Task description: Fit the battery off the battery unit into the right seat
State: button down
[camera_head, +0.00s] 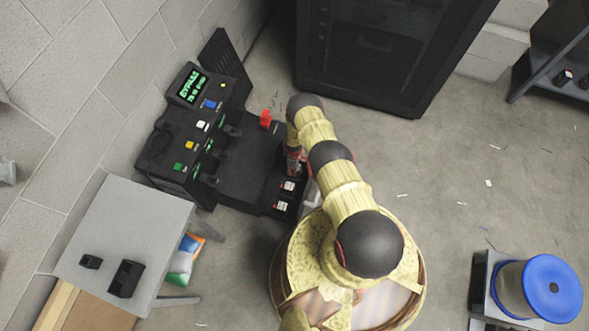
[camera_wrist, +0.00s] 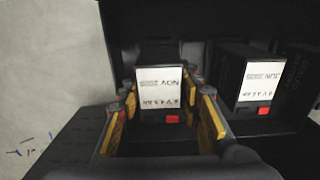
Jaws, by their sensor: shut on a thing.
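My gripper (camera_wrist: 165,118) is shut on a black battery (camera_wrist: 158,60), its yellow-padded fingers on either side. The battery has a white label, upside down in the wrist view and reading NOV, and a red tab. A second battery (camera_wrist: 247,82), labelled JUN, stands to its right in a dark bay; a further one is partly seen at the right edge. In the head view two batteries (camera_head: 288,186) (camera_head: 281,206) sit at the right of the low black unit (camera_head: 240,165). My arm partly covers the gripper and held battery there. I cannot tell which seat is the right one.
A black console (camera_head: 205,130) with a green-lit display and coloured buttons stands by the wall. A grey table (camera_head: 130,220) with two small black items is at lower left. A dark cabinet (camera_head: 375,50) stands behind. A blue-lidded bucket (camera_head: 535,290) is at right; the floor between is mostly clear.

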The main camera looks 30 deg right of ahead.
jog(key=shift+w, duration=0.1)
jog(key=shift+f, duration=0.25)
jog(key=c, duration=1.2)
grip_release()
jog(key=shift+f, duration=0.1)
jog(key=shift+c, duration=0.2)
